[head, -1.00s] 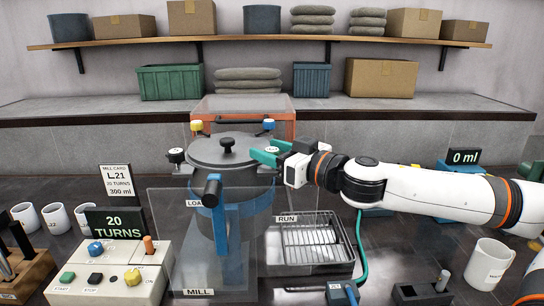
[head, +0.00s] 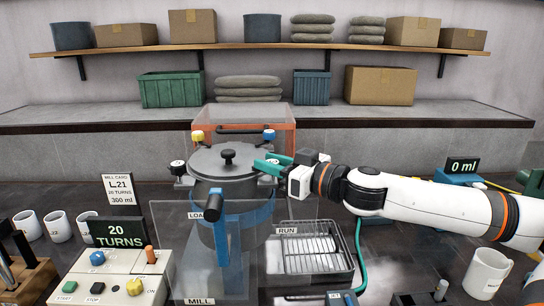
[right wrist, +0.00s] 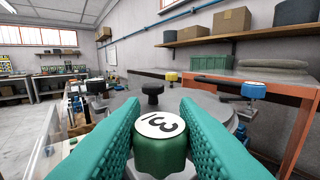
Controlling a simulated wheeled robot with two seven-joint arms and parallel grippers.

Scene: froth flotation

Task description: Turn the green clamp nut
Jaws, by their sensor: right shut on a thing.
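The green clamp nut (right wrist: 161,145) has a white cap with black marking and sits between my right gripper's teal fingers in the right wrist view. My right gripper (head: 268,165) is shut on it at the right rim of the grey mill lid (head: 225,160) in the head view. The fingers and hand hide most of the nut there. A yellow nut (head: 197,136), a blue nut (head: 269,135) and a dark nut with a white cap (head: 178,167) stand around the lid. The lid has a black centre knob (head: 228,156). My left gripper is not in view.
Clear guard panels labelled LOAD, RUN and MILL stand around the mill's front. A wire rack tray (head: 312,250) lies right of it. A control box (head: 115,275) with buttons and a "20 TURNS" display (head: 116,231) is front left. Several white mugs stand far left.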

